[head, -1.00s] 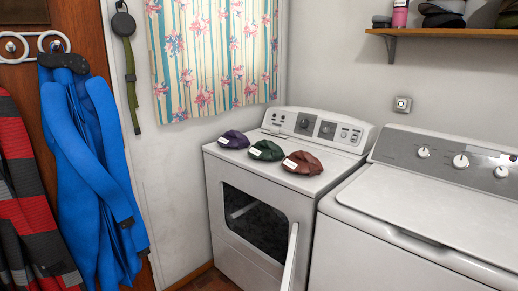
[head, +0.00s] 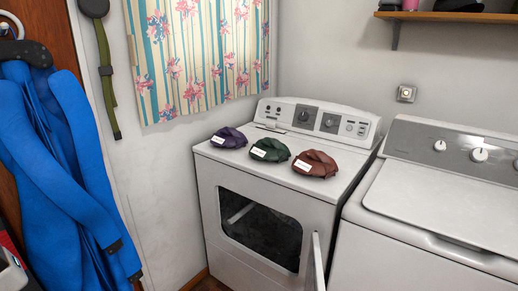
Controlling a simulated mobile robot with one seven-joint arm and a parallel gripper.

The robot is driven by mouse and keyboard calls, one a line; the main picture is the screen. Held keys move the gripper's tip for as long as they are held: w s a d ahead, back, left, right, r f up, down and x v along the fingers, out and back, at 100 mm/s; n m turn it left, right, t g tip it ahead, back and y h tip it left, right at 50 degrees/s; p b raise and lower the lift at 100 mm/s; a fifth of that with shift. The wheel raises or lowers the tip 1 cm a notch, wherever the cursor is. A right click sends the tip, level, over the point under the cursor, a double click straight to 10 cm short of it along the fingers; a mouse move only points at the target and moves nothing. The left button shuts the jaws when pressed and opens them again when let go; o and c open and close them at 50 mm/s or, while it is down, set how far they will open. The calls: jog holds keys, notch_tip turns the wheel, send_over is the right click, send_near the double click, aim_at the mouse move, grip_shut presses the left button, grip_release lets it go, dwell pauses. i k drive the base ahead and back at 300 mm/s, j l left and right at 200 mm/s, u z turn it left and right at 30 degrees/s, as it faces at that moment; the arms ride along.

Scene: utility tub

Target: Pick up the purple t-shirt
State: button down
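The purple t-shirt (head: 230,138) is a small crumpled bundle with a white tag. It lies on top of the white dryer (head: 262,174), toward its left side. A green bundle (head: 270,150) lies to its right, and a reddish-brown bundle (head: 316,163) lies farther right; both also carry white tags. The three are separate from one another. A small grey and red part shows at the lower left edge; I cannot tell whether it belongs to my arm. My gripper's fingers are not in view.
The dryer's door (head: 317,262) stands open toward me at the front right. A top-loading washer (head: 440,205) stands at the right. A blue garment (head: 65,165) hangs at the left. A curtain (head: 200,60) hangs on the wall behind. A shelf (head: 450,16) is at the upper right.

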aim_at(229, 138)
jog(key=i+j+z, duration=0.15)
jog(key=j, duration=0.25)
jog(key=i+j+z, duration=0.1)
jog(key=j, duration=0.3)
jog(key=i+j+z, duration=0.15)
jog(key=j, duration=0.25)
jog(key=i+j+z, duration=0.1)
jog(key=j, duration=0.35)
jog(key=i+j+z, duration=0.15)
jog(key=j, duration=0.3)
